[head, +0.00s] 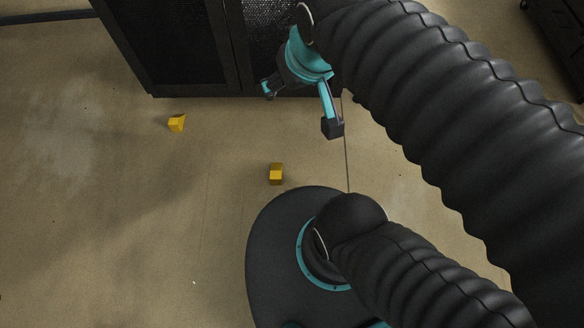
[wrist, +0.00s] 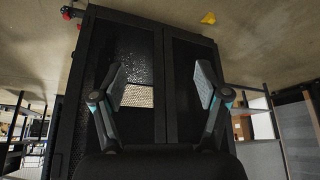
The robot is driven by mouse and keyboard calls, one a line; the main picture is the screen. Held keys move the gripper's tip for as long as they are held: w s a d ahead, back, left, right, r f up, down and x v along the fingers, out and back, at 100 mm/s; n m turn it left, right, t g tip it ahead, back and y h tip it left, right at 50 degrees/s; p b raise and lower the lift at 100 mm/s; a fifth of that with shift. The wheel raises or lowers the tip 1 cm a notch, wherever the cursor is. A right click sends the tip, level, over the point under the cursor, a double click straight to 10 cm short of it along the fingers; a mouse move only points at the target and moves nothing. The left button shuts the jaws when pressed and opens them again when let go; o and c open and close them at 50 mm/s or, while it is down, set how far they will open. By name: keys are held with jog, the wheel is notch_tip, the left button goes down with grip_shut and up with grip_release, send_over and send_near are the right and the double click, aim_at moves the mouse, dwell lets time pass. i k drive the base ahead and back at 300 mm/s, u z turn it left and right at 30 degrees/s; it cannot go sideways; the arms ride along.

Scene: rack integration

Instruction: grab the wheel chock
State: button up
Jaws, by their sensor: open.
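Two small yellow wheel chocks lie on the floor. One chock (head: 177,123) is at the left, in front of the rack, with a sloped face. The other chock (head: 276,174) is nearer, just beyond the edge of my round base. A yellow chock (wrist: 209,18) also shows at the top of the wrist view; I cannot tell which of the two it is. My gripper (head: 300,107) is open and empty, with its fingers spread, up and to the right of both chocks in the head view. In the wrist view my gripper (wrist: 160,90) has the rack between and behind its fingers.
A tall black rack (head: 185,50) with mesh doors stands at the top of the head view; it fills the middle of the wrist view (wrist: 185,95). A dark cabinet (head: 560,35) is at the top right. Shelving (wrist: 20,130) shows in the wrist view. The floor at left is clear.

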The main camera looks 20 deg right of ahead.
aim_at(276, 170)
jog(key=z, duration=3.3)
jog(key=k, duration=2.1)
jog(key=u, duration=2.35)
